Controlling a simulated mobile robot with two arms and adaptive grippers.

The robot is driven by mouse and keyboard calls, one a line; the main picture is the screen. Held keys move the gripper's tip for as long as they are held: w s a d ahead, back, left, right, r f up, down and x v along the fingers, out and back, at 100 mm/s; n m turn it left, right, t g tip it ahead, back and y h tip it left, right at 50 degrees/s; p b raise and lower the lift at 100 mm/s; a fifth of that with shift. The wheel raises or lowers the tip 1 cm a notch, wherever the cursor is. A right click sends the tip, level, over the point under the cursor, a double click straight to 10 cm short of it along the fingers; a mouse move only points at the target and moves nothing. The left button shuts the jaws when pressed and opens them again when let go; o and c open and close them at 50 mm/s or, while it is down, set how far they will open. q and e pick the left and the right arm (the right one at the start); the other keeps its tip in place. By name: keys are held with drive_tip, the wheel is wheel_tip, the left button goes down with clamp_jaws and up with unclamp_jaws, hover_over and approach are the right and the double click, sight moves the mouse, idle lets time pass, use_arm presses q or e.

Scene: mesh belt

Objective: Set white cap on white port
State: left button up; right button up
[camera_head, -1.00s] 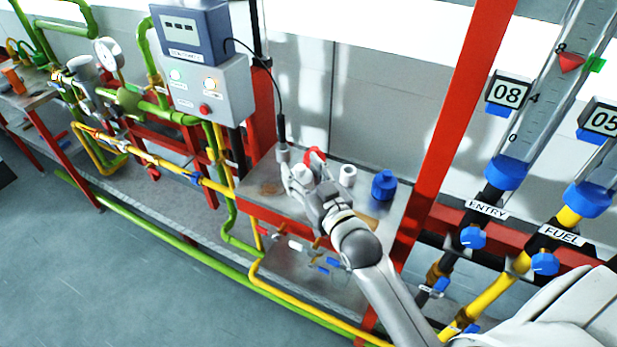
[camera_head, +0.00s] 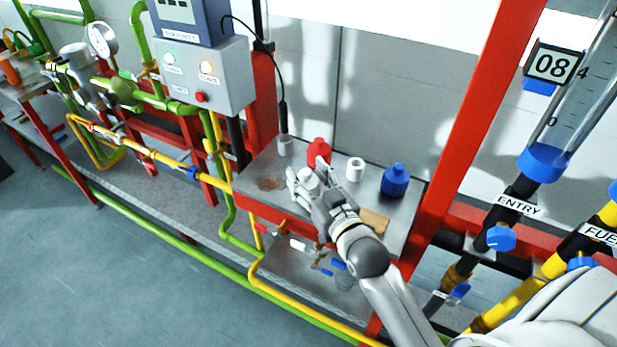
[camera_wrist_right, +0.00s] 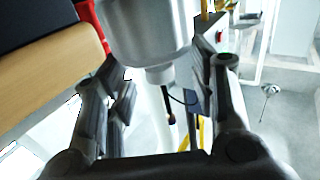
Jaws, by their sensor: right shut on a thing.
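My right gripper (camera_head: 307,182) is shut on a white cap (camera_head: 309,181) above the metal bench. In the right wrist view the held white cap (camera_wrist_right: 150,30) is a pale cylinder with a narrower end, between the two fingers (camera_wrist_right: 165,95). An open-topped white port (camera_head: 355,169) stands upright on the bench, to the right of and behind the gripper, apart from it. My fingers hide part of the cap. My left gripper is not in view.
A red port (camera_head: 319,152) stands just behind my gripper. A blue port (camera_head: 395,180) is at the right, near a red post (camera_head: 470,120). A tan block (camera_head: 374,220) lies beside my wrist. A small pale cylinder (camera_head: 285,147) under a black cabled probe stands at the left.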

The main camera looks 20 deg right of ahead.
drive_tip(key=shift+f, duration=0.2)
drive_tip(key=o, duration=1)
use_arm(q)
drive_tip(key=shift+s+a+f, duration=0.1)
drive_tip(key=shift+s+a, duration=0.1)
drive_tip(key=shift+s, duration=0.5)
use_arm(e)
drive_tip(key=shift+r, duration=0.1)
drive_tip(key=shift+r, duration=0.1)
drive_tip(key=shift+s, duration=0.4)
use_arm(q)
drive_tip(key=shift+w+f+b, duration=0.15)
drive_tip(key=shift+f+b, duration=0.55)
drive_tip(key=shift+b, duration=0.05)
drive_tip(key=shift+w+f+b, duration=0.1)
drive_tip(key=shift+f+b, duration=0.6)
drive_tip(key=shift+b, duration=0.05)
use_arm(e)
drive_tip(key=shift+s+d, duration=0.2)
drive_tip(key=shift+s, duration=2.6)
drive_tip(key=shift+s+d, duration=0.15)
drive_tip(key=shift+s, duration=2.65)
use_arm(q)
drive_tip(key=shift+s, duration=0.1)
